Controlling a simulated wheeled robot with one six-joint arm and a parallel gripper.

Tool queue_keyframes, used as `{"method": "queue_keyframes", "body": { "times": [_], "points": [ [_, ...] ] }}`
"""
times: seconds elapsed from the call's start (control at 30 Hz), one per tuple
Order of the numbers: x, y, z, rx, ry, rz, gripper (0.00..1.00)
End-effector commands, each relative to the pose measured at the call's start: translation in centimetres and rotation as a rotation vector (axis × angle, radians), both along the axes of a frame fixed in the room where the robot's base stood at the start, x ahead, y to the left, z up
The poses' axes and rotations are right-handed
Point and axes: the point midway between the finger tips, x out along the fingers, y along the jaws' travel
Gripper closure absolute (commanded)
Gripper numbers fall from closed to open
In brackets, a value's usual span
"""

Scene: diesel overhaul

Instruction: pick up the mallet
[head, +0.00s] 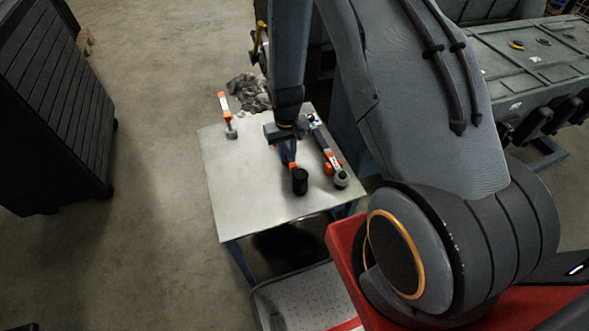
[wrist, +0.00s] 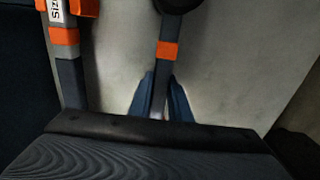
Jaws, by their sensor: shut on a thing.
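The mallet (head: 300,181) has a black cylindrical head and a dark handle with an orange band. It is at the near part of the metal table (head: 230,170), its head toward my base. In the wrist view the mallet's handle (wrist: 166,50) runs down between the two blue fingers, its head cut off at the top edge. My gripper (head: 287,157) is shut on the handle; it also shows in the wrist view (wrist: 161,98). The arm hides the handle's far end. I cannot tell whether the mallet touches the tabletop.
An orange-and-grey tool (head: 331,157) lies close to the mallet's right. A smaller orange-and-white tool (head: 226,110) is at the table's far left, near a crumpled grey rag (head: 250,92). The table's left part is clear. A dark cabinet (head: 58,100) stands on the left.

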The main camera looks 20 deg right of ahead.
Motion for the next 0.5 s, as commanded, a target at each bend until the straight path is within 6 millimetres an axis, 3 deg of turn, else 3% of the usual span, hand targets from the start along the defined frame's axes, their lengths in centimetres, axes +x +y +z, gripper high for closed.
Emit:
{"method": "queue_keyframes", "body": {
  "times": [0.5],
  "points": [
    [0.10,0.00,0.61,0.000,-0.002,0.000,1.00]
  ]
}}
